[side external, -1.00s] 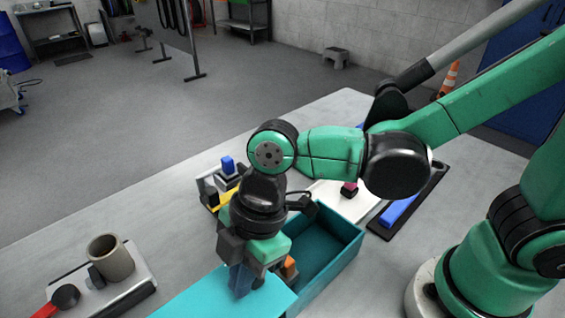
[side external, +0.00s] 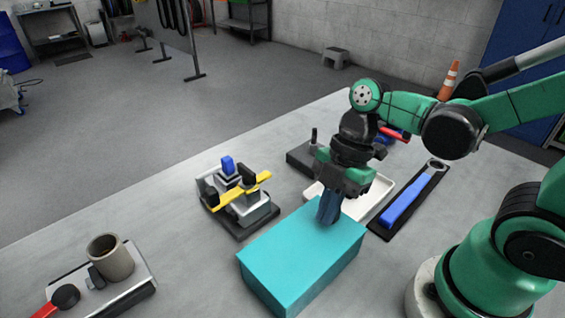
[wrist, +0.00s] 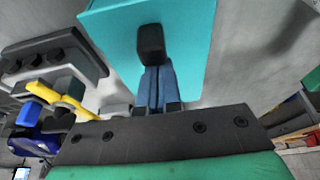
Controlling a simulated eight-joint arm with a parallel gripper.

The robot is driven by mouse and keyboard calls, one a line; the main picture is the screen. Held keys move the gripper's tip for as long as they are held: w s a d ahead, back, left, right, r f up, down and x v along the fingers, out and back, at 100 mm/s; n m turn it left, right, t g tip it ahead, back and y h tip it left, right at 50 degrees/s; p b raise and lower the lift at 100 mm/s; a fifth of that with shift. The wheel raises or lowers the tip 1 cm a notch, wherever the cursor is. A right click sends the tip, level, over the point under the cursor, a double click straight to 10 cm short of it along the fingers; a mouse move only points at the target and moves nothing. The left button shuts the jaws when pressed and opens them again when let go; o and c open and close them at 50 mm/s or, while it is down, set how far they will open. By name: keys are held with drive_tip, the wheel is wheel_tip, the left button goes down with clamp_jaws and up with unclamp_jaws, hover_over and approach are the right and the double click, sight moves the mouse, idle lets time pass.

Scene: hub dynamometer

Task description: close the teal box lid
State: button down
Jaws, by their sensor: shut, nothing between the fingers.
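The teal box (side external: 300,275) stands on the table, with its lid (side external: 295,245) lying flat over its top, so the inside is hidden. The lid also fills the upper middle of the wrist view (wrist: 190,60). My gripper (side external: 327,222) points down at the lid's far right part. Its blue fingers are together with nothing between them, and the tips look to be at or just above the lid; I cannot tell whether they touch. The fingers also show in the wrist view (wrist: 157,85).
A fixture with a yellow bar (side external: 242,193) stands left of the box. A white tray (side external: 378,195) and a blue-handled wrench (side external: 405,203) on a black mat lie behind and right. A plate with a beige cup (side external: 109,258) is at left. Bare table lies between.

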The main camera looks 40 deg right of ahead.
sight(303, 244)
drive_tip(key=shift+d, duration=0.35)
drive_tip(key=a, duration=0.4)
drive_tip(key=shift+a, duration=0.1)
drive_tip(key=v, duration=1)
drive_tip(key=w+d+f+m+t+h, duration=0.3)
drive_tip(key=m+t, duration=0.4)
drive_tip(key=m, duration=1.1)
drive_tip(key=w+d+f, duration=0.1)
drive_tip(key=w+d, duration=0.1)
drive_tip(key=shift+d+h, duration=0.4)
